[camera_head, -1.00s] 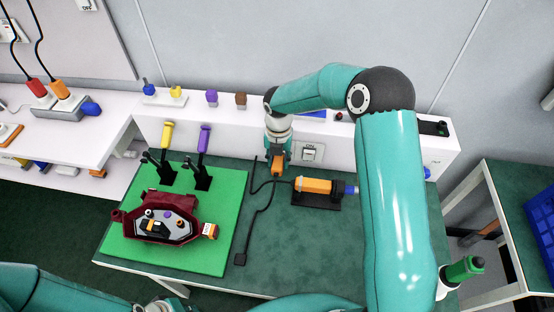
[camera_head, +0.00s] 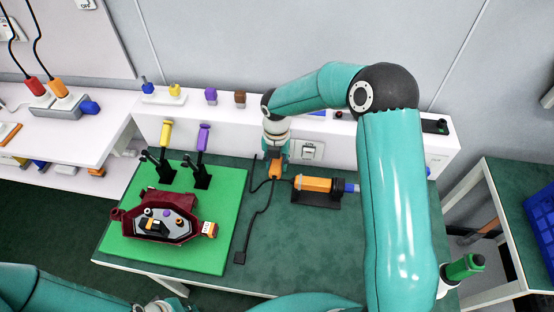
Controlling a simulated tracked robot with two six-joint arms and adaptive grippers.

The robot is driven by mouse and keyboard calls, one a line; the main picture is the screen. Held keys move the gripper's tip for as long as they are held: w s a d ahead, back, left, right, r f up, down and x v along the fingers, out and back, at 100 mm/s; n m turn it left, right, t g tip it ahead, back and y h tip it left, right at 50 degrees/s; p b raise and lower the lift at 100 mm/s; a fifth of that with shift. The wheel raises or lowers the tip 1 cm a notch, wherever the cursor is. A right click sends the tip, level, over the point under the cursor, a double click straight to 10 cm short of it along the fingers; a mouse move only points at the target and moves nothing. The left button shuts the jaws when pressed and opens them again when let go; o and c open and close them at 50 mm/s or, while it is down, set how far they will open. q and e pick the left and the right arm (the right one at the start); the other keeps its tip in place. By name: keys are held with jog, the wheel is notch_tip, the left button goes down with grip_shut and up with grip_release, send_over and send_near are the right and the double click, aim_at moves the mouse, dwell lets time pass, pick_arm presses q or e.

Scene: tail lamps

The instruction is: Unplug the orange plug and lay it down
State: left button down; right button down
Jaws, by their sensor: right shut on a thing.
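My right gripper (camera_head: 276,160) points down at the white ledge's front face, just left of the switch plate (camera_head: 311,151). It is shut on the orange plug (camera_head: 275,172), whose lower part shows below the fingers. A black cable (camera_head: 261,214) hangs from the plug and runs forward over the green tabletop to a small dark block. The gripper hides the wall behind the plug, so I cannot tell whether its pins touch a socket. My left arm (camera_head: 38,288) shows at the bottom left; its gripper is out of view.
An orange tool (camera_head: 313,184) lies on a black stand right of the plug. A bright green mat (camera_head: 222,240) carries a dark red lamp housing (camera_head: 143,227) and yellow and purple tools. Another orange plug (camera_head: 59,88) sits in a strip on the left bench. The tabletop's front right is clear.

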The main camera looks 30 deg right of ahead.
aim_at(275, 172)
jog(key=shift+s+a, duration=0.3)
jog(key=shift+s, duration=0.2)
jog(key=shift+s+a, duration=0.2)
jog(key=shift+s, duration=0.05)
jog(key=shift+s+a+b, duration=0.5)
jog(key=shift+s, duration=0.2)
